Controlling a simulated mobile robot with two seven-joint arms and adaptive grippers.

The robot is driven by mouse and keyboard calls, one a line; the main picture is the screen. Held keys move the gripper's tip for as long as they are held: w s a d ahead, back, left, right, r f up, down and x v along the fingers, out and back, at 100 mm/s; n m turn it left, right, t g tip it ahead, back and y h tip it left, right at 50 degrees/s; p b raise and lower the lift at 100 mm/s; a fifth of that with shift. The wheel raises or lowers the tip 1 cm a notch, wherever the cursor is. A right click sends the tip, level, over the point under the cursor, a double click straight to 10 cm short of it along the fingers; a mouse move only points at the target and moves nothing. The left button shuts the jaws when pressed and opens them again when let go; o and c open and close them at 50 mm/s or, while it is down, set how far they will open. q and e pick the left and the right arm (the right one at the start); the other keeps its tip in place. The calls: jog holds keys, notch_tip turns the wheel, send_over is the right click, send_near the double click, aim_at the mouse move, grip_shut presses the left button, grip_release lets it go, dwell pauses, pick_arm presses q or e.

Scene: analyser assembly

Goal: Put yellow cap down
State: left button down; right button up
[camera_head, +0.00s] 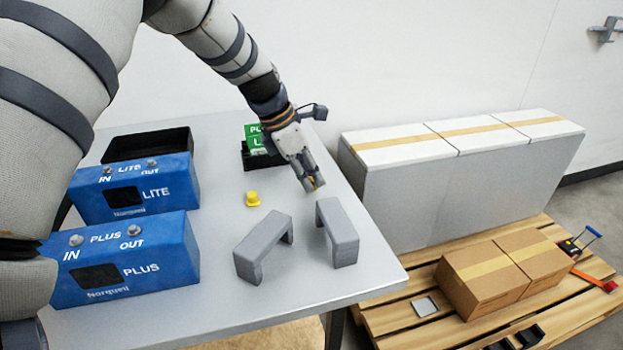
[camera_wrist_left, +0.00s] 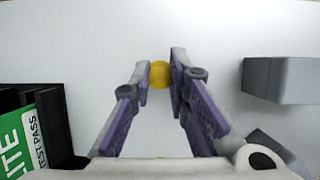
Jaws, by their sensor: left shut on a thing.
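My left gripper (camera_head: 315,186) is over the far right part of the grey table, right of the green cards. It is shut on a yellow cap (camera_wrist_left: 160,74), which shows between the fingertips in the left wrist view. In the head view the fingers hide most of that cap. Whether the held cap touches the table I cannot tell. A second yellow cap (camera_head: 252,198) stands on the table, left of the gripper and apart from it. My right gripper is not in view.
Blue LITE (camera_head: 140,188) and PLUS (camera_head: 130,264) boxes stand at the left of the table, a black tray (camera_head: 150,143) behind them. Two grey brackets (camera_head: 262,245) (camera_head: 338,230) stand near the front. Green cards (camera_head: 253,136) sit in a black holder. Bare table lies around the standing cap.

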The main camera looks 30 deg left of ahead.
pick_arm(q)
jog(key=shift+f, duration=0.55)
jog(key=shift+r, duration=0.1)
